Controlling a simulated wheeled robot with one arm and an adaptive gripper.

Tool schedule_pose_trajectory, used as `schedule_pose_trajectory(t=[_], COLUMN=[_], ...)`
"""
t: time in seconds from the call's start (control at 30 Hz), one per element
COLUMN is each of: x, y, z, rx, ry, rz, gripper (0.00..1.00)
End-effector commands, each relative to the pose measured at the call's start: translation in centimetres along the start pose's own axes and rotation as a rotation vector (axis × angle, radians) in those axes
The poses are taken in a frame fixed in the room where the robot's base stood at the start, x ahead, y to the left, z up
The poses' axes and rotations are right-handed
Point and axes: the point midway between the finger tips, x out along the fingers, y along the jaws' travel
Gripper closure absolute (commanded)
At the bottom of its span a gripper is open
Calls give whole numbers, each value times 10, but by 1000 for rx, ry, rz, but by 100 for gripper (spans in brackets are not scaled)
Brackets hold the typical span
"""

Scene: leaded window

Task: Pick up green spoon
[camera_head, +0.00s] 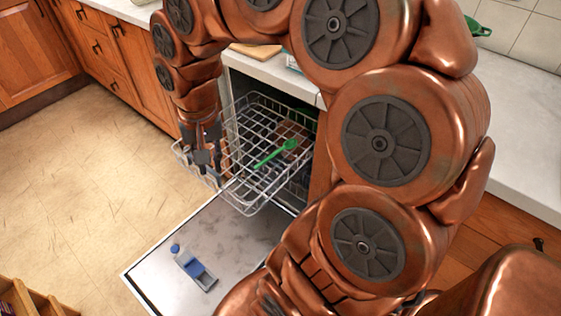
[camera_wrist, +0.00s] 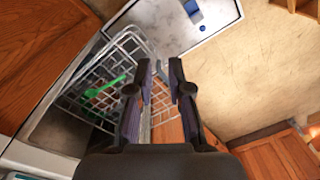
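The green spoon (camera_head: 276,153) lies in the upper wire rack (camera_head: 243,196) of the open dishwasher. It also shows in the wrist view (camera_wrist: 104,87), to the left of my gripper (camera_wrist: 160,65). My gripper (camera_head: 205,172) points down by the rack's outer left edge, apart from the spoon. In the wrist view its two fingers are spread with a gap between them and nothing held.
The dishwasher door (camera_head: 215,245) is folded down, with a blue and white object (camera_head: 194,267) on it. A counter (camera_head: 265,70) runs above the dishwasher. Wooden cabinets (camera_head: 120,55) stand at the left. Open floor (camera_head: 75,180) lies left of the rack.

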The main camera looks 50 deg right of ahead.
Motion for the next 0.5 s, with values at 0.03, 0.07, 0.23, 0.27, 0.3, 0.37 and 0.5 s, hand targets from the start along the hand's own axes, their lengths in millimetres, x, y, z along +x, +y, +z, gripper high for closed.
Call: schedule_pose_trajectory(t=[0.03, 0.07, 0.23, 0.27, 0.3, 0.37, 0.5], x=[21, 26, 60, 65, 73, 88, 119], y=[4, 6, 27, 32, 39, 50, 84], z=[-15, -24, -72, -82, -93, -109, -146], rx=[56, 91, 301, 339, 392, 470, 666], ry=[9, 17, 47, 55, 63, 69, 93], rz=[-11, -19, -55, -60, -69, -80, -106], gripper=[81, 81, 81, 81, 81, 81, 81])
